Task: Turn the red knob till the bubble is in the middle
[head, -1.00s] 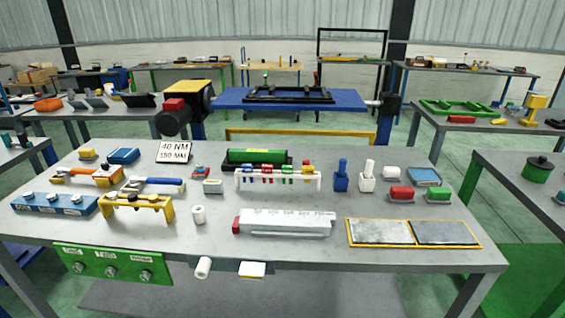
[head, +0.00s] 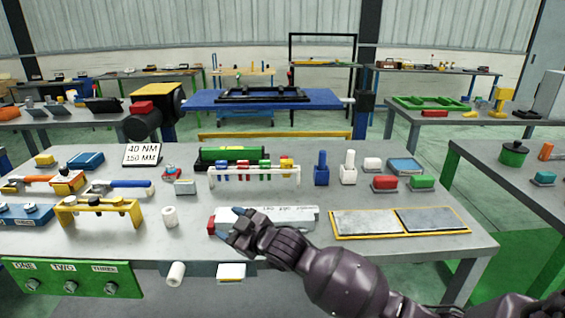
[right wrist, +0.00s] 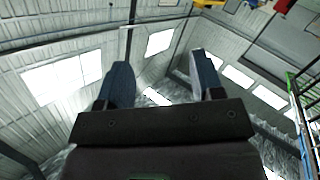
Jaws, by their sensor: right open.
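I cannot tell a red knob for certain, and no bubble can be made out. Small red parts show in the head view: a red-topped piece (head: 171,173) on the grey bench, the red end (head: 211,225) of a pale marked block (head: 295,216), and a red tip (head: 291,76) by the black frame on the blue table behind. My right gripper (head: 236,230) is over the front of the bench, in front of the pale block and hiding part of it. In the right wrist view its two blue-grey fingers (right wrist: 160,82) are apart with nothing between them. My left gripper is out of view.
The grey bench (head: 360,265) carries a green cylinder (head: 232,154), a white rack (head: 254,181) of coloured pieces, a yellow stand (head: 97,210) and a yellow-edged panel pair (head: 400,235). A green plate (head: 70,280) hangs at the front edge.

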